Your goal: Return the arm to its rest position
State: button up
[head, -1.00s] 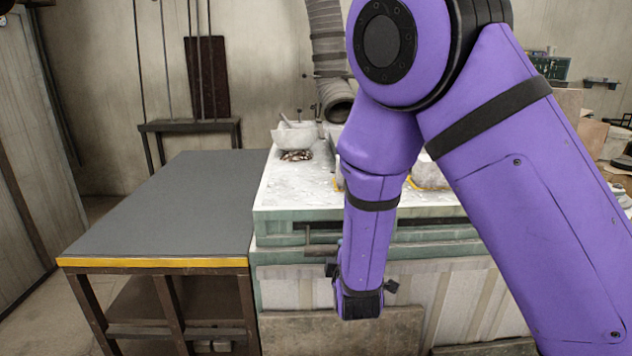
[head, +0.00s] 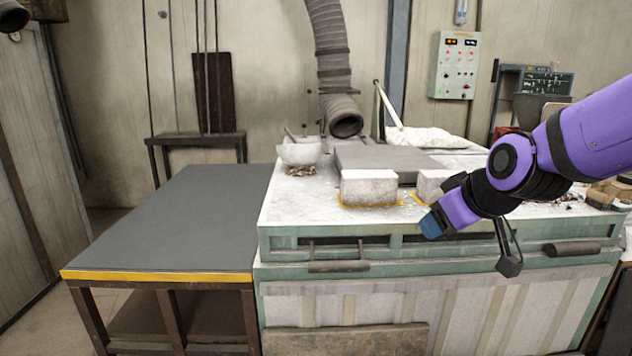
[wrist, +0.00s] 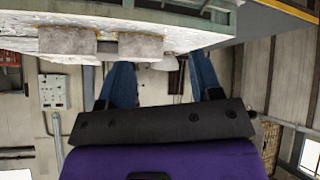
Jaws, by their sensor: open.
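My purple arm reaches in from the right side of the head view. My gripper (head: 431,226) has blue fingers and hangs at the front edge of the white-topped bench (head: 300,205), just right of a pale block. In the wrist view, where the scene is upside down, the two blue fingers of my gripper (wrist: 162,82) stand apart with nothing between them.
Two pale blocks (head: 369,188) (head: 430,186) sit near the bench's front, before a grey slab (head: 385,158). A pale bowl (head: 300,152) stands at the bench's back left. A grey table (head: 180,210) at left is bare. Handles (head: 338,266) jut from the bench front.

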jog(key=s+d+r+m+g, duration=0.1)
jog(key=s+d+m, duration=0.1)
jog(key=s, duration=0.4)
jog(key=s+d+r+m+g+h, duration=0.1)
jog(key=s+d+r+m, duration=0.1)
jog(key=s, duration=0.4)
jog(key=s+d+r+m+g+h, duration=0.1)
jog(key=s+d+r, duration=0.1)
jog(key=s+d, duration=0.2)
jog(key=s, duration=0.2)
jog(key=shift+s+d+m, duration=0.3)
jog(key=shift+s+m, duration=0.1)
